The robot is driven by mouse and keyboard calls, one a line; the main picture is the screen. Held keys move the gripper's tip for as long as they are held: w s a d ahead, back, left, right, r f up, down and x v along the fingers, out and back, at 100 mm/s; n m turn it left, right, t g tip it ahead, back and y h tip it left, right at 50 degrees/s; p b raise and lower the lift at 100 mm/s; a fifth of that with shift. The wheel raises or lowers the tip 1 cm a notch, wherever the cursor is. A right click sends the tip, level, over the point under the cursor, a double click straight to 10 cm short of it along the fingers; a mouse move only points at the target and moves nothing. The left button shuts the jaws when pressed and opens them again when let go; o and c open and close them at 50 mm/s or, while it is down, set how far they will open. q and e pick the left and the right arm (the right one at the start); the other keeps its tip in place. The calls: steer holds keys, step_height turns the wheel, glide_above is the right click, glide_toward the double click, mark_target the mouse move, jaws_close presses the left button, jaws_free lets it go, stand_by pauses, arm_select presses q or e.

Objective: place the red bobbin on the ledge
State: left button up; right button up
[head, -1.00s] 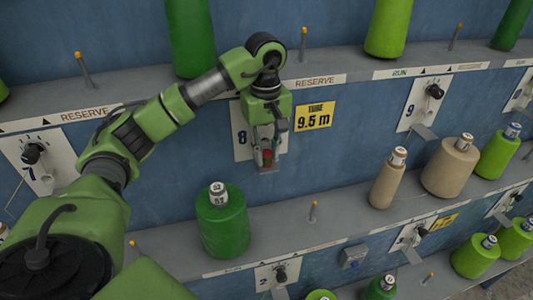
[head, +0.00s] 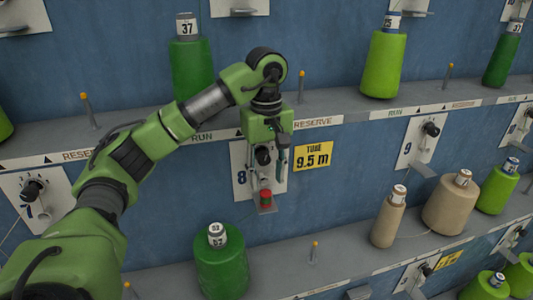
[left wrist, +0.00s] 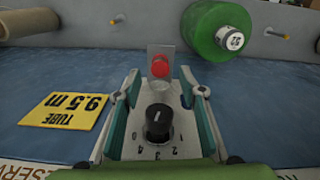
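The small red bobbin (head: 265,198) stands on a small grey metal ledge (head: 267,209) below the dial of panel 8 (head: 240,180). In the left wrist view the red bobbin (left wrist: 161,69) is beyond my fingertips, in front of the ledge plate (left wrist: 161,48). My left gripper (head: 267,176) is open and empty just above the bobbin, with a finger on each side of the panel's dial. The open fingers also show in the left wrist view (left wrist: 160,88), apart from the bobbin. My right gripper is not in view.
A yellow "TUBE 9.5 m" label (head: 313,156) is right of panel 8. A large green bobbin (head: 221,266) stands on the lower shelf below. Tan bobbins (head: 452,204) stand farther right. The upper shelf (head: 340,105) runs just behind my left arm.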

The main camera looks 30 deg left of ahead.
mark_target(266, 194)
arm_select(q)
step_height(266, 194, up, 6)
steer(key=shift+a+r+p, duration=0.15)
steer(key=shift+r+p, duration=0.05)
steer(key=shift+p, duration=0.2)
stand_by(0.4)
steer(key=shift+f, duration=0.1)
